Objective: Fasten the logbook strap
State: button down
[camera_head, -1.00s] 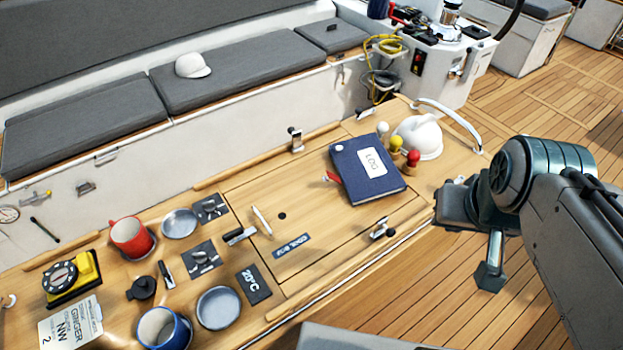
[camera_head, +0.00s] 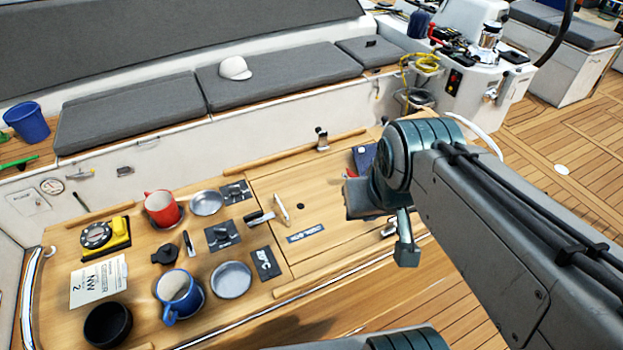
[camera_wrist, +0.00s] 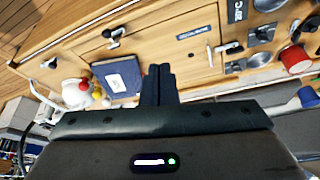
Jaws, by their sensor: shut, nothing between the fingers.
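The logbook (camera_wrist: 118,77) is dark blue with a white label and lies on the wooden table, left of my gripper in the wrist view. In the head view only a corner of the logbook (camera_head: 364,157) shows behind my arm, with a bit of red strap (camera_head: 350,173) at its edge. The strap's fastening cannot be made out. My gripper (camera_wrist: 159,72) shows in the wrist view with its dark fingers together and empty, apart from the logbook.
A red mug (camera_head: 161,208), a blue mug (camera_head: 178,294) and metal dishes (camera_head: 231,280) stand on the table's left part. Metal latches (camera_head: 260,217) stick up around the hatch panel. A white helmet-like object (camera_wrist: 77,91) and coloured knobs stand beside the logbook.

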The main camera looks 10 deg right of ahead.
dwell(0.3)
jog(key=w+a+f+n+g+h+b, duration=0.1)
jog(key=w+f+n+b, duration=0.2)
jog(key=w+n, duration=0.3)
jog(key=w+a+f+n+g+h+b, duration=0.1)
jog(key=w+f+n+b, duration=0.3)
jog(key=w, duration=0.8)
jog(key=w+f+n+g+h+b, duration=0.2)
jog(key=w+f+n+b, duration=0.2)
jog(key=w+n, duration=0.4)
jog(key=shift+w+a+f+n, duration=0.2)
jog(key=shift+w+a+n, duration=0.15)
jog(key=shift+w, duration=0.7)
jog(key=x, duration=1)
jog(key=shift+s+d+p, duration=0.1)
jog(key=shift+p, duration=0.2)
jog(key=shift+r, duration=0.1)
jog(key=shift+d+r+y+p, duration=0.15)
jog(key=shift+r+y+p, duration=0.15)
jog(key=shift+p, duration=0.2)
